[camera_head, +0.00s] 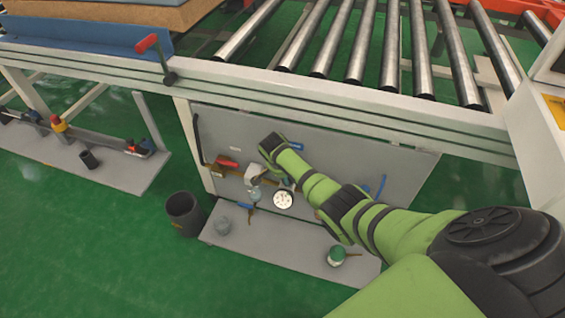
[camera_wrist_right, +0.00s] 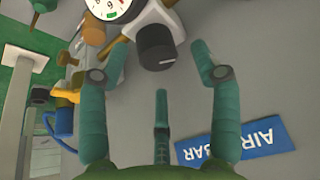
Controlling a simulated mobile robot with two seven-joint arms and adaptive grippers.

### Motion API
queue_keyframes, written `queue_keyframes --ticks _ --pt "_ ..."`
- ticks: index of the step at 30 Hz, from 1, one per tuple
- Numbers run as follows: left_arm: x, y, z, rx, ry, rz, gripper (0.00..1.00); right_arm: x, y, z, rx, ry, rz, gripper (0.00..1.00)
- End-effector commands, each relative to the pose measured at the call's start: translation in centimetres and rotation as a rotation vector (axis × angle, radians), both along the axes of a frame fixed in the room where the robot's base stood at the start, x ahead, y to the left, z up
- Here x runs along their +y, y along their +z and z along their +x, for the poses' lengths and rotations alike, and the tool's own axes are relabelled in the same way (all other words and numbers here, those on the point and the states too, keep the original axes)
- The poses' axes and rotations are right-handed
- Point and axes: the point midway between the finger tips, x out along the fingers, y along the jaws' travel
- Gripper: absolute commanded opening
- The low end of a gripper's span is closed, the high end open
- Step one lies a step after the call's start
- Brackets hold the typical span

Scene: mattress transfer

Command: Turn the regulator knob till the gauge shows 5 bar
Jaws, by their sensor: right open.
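The black regulator knob (camera_wrist_right: 156,48), with a pale mark on its rim, shows at the top of the right wrist view. It sits on a light metal regulator body. My right gripper (camera_wrist_right: 160,66) is open, with teal fingers spread on either side of the knob and a third finger below it. I see gaps to the side fingers. The round white gauge (camera_head: 284,199) is on the grey panel in the head view; its dial (camera_wrist_right: 108,6) is cut off in the wrist view and its reading is unclear. My left gripper is not in view.
A blue sign (camera_wrist_right: 248,140) with "AIR" and "BAR" is partly behind a finger. Brass and blue fittings (camera_wrist_right: 68,108) lie left of the gripper. The grey panel (camera_head: 400,170) hangs under the roller conveyor (camera_head: 340,105). A dark bin (camera_head: 184,214) stands left of the lower shelf (camera_head: 290,250).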

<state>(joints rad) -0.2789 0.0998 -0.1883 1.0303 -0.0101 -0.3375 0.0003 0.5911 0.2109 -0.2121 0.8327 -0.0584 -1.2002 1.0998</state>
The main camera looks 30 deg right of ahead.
Motion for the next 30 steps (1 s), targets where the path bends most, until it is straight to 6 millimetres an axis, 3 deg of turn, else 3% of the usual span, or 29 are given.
queue_keyframes --ticks 18,30 --pt "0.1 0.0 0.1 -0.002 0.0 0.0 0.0 2.8 8.5 -1.8 -0.005 0.0 -0.002 0.64" --pt "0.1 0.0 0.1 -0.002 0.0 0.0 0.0 3.1 9.3 -2.0 -0.004 0.0 -0.002 0.64"
